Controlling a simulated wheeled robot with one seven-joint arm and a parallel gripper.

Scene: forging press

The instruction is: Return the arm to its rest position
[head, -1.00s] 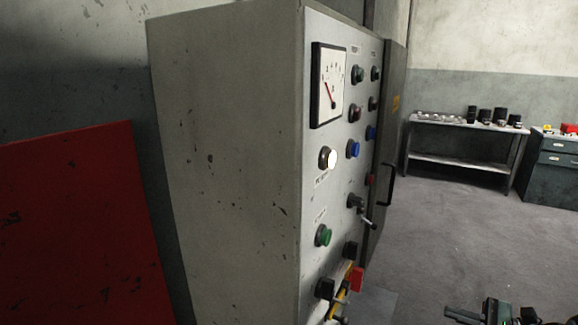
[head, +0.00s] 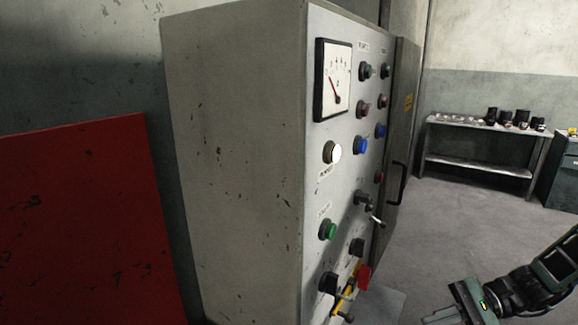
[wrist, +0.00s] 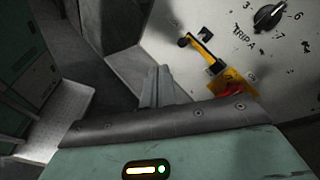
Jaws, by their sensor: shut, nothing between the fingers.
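My gripper (head: 432,317) is at the lower right of the head view, with part of my arm behind it. It is apart from the control cabinet (head: 235,150), over the floor to the right of its panel. In the wrist view my fingers (wrist: 155,76) are together with nothing between them. Beyond them are a panel with a black rotary knob (wrist: 269,17) marked with numbers and a yellow-handled lever (wrist: 203,48).
A red panel (head: 85,220) stands at left. A bench (head: 480,160) with dark cylindrical items stands at the back right. Open floor (head: 440,230) lies between.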

